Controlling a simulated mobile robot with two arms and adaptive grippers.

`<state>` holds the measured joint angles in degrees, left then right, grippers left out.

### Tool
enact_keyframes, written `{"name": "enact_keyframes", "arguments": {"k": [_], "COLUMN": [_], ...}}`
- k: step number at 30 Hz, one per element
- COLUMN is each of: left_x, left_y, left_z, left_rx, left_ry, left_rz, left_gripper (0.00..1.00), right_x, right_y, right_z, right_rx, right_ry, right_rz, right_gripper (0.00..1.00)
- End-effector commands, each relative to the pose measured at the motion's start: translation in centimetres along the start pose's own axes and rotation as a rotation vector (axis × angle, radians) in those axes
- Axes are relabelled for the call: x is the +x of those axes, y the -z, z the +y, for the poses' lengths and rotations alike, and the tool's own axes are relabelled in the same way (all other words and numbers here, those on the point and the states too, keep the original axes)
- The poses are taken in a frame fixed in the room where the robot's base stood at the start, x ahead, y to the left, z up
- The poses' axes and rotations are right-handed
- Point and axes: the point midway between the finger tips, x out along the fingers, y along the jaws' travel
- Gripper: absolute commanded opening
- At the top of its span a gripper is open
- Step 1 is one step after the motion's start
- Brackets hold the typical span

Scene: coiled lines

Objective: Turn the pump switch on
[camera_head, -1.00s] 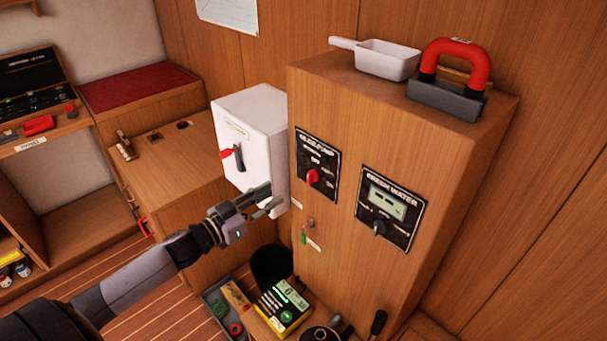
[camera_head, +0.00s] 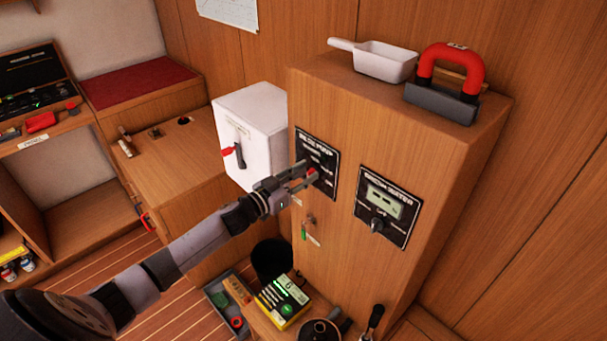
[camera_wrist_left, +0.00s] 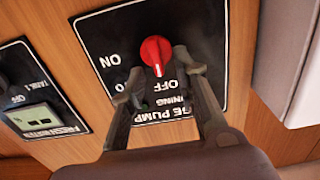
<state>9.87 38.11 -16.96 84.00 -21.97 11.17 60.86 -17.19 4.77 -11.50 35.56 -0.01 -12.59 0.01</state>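The black bilge pump panel (camera_head: 329,184) is on the front of the wooden cabinet and shows upside down in the wrist view (camera_wrist_left: 215,30). Its red rotary switch (camera_wrist_left: 155,52) has a white mark pointing toward the word OFF; ON is printed to one side. My left gripper (camera_head: 309,172) is at this panel, its fingers spread. In the wrist view my left gripper (camera_wrist_left: 158,84) has its fingertips apart, with the red switch just beyond and between them; I cannot tell whether either touches it. In the head view the fingers partly hide the switch. My right gripper is not in view.
A fresh water panel (camera_head: 388,207) with a display and black knob is to the right. A white box (camera_head: 255,120) with a red-tipped lever is just left. A key with a green tag (camera_head: 305,232) hangs below. A white pan (camera_head: 385,62) and red-handled tool (camera_head: 455,70) lie on top.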

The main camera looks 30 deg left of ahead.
Motion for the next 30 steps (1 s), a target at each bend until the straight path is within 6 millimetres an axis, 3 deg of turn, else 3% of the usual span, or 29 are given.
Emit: {"name": "enact_keyframes", "arguments": {"k": [4, 16, 30], "left_x": [-0.02, -0.04, -0.05], "left_y": [-0.01, 0.00, -0.02], "left_z": [0.00, -0.01, 0.00], "left_rx": [0.000, 0.000, 0.008], "left_ry": [0.000, 0.000, 0.000], "left_rz": [0.000, 0.000, 0.000], "left_gripper": [0.27, 0.00, 0.00], "right_x": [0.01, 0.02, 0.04], "right_y": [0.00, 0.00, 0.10], "right_z": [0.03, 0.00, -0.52], "right_rx": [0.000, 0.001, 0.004], "right_ry": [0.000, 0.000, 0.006], "right_rz": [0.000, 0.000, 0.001], "right_gripper": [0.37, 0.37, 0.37]}}
